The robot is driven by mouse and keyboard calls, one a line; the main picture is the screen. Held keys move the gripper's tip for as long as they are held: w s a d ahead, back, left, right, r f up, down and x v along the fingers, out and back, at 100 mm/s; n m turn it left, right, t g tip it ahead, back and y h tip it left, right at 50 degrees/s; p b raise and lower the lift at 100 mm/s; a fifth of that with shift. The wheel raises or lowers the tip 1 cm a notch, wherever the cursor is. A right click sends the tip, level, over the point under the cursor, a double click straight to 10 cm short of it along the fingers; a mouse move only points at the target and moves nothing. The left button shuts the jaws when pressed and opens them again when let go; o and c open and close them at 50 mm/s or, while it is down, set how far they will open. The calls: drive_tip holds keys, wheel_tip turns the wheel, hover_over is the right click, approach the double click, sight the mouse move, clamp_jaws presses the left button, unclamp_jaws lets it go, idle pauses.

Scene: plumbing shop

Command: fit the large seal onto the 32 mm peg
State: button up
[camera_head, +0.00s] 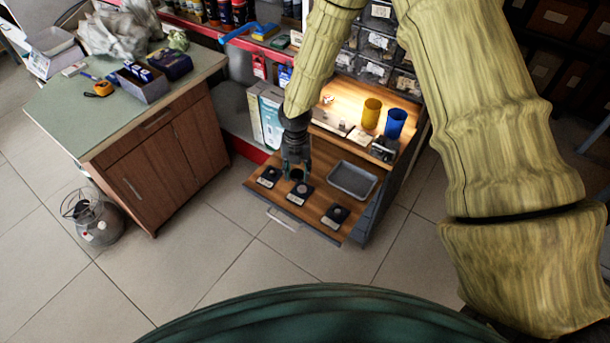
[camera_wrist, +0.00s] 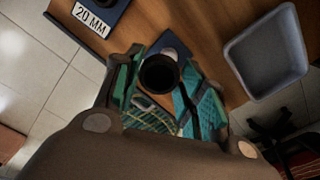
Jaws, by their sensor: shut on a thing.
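My gripper (camera_head: 296,172) reaches down over the middle peg block (camera_head: 300,193) on the pull-out wooden board. In the wrist view my gripper (camera_wrist: 162,85) is shut on a dark round ring, the large seal (camera_wrist: 160,74), held between its teal fingertips. The seal's opening looks dark. I cannot tell whether a peg is inside it. The middle block is partly hidden behind the fingers, and its label is not readable. A block labelled 20 MM (camera_wrist: 92,18) lies at upper left in the wrist view. Left (camera_head: 269,177) and right (camera_head: 336,215) peg blocks flank the middle one.
An empty grey tray (camera_head: 372,185) sits on the board right of the blocks; it also shows in the wrist view (camera_wrist: 229,52). Yellow (camera_head: 371,113) and blue (camera_head: 396,123) cups stand on the shelf behind. A green-topped cabinet (camera_head: 70,125) stands left. The floor in front is clear.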

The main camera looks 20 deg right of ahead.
sight(302, 187)
drive_tip(key=shift+f, duration=0.35)
drive_tip(key=shift+s+d+f+b, duration=0.2)
drive_tip(key=shift+d+f+b, duration=0.55)
drive_tip(key=shift+f+b, duration=0.2)
wheel_tip(302, 187, down, 3)
drive_tip(key=b, duration=0.2)
drive_tip(key=shift+f+b, duration=0.1)
drive_tip(key=shift+b, duration=0.3)
drive_tip(key=shift+f, duration=0.1)
drive_tip(key=shift+p, duration=0.75)
drive_tip(key=shift+f, duration=0.55)
idle(0.6)
drive_tip(key=o, duration=0.5)
drive_tip(key=shift+c, duration=0.2)
